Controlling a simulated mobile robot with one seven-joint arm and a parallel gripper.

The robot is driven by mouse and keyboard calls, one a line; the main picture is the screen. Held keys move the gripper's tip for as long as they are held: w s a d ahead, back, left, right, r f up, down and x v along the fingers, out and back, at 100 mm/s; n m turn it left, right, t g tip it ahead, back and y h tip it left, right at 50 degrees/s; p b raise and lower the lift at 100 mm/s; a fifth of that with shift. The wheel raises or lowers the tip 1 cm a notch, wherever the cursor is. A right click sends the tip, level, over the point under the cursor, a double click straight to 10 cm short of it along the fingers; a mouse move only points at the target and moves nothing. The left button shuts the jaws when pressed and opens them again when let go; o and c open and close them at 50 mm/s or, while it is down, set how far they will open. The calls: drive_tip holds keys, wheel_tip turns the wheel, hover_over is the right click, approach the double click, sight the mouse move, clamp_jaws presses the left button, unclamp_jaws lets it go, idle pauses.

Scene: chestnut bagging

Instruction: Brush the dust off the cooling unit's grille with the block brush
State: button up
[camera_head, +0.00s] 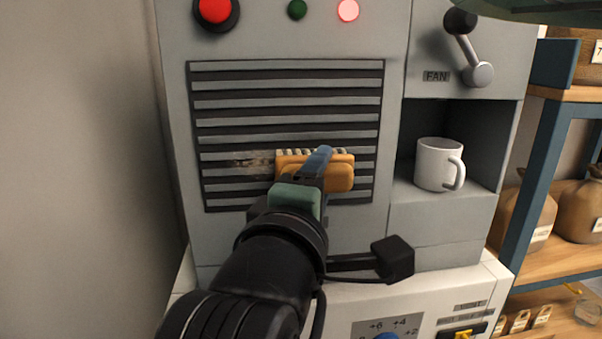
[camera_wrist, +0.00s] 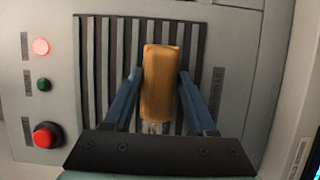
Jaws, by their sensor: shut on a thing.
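The grille (camera_head: 288,98) is a dark panel with pale horizontal slats on the front of the grey cooling unit (camera_head: 396,190). A patch of pale dust (camera_head: 247,162) shows on its lower slats, just left of the brush. My gripper (camera_head: 318,168) is shut on the block brush (camera_head: 340,176), which has an orange-yellow body and pale bristles on its upper edge. The brush is at the lower middle of the grille; whether the bristles touch it I cannot tell. In the wrist view the brush (camera_wrist: 160,82) sits between the blue fingers (camera_wrist: 157,100) in front of the grille (camera_wrist: 118,60).
To the right are a fan lever (camera_head: 466,45) and a white mug (camera_head: 437,164) in a recess. A shelf (camera_head: 535,185) with sacks stands far right.

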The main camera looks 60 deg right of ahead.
drive_tip(key=shift+s+d, duration=0.4)
drive_tip(key=shift+s, duration=0.1)
drive_tip(key=shift+w+r+p, duration=0.1)
drive_tip(key=shift+p, duration=0.3)
drive_tip(key=w+a, duration=0.2)
drive_tip(key=w, duration=0.1)
drive_tip(key=w+a+p, duration=0.1)
drive_tip(key=w+a, duration=0.1)
drive_tip(key=a, duration=0.1)
drive_tip(key=w+a, duration=0.2)
drive_tip(key=w, duration=0.1)
drive_tip(key=shift+w+a+p, duration=0.25)
drive_tip(key=shift+w+p, duration=0.1)
idle(0.3)
drive_tip(key=shift+s+a, duration=0.95)
drive_tip(key=shift+a, duration=0.2)
drive_tip(key=shift+s+a, duration=0.95)
drive_tip(key=shift+a, duration=0.15)
drive_tip(key=shift+s+a, duration=0.1)
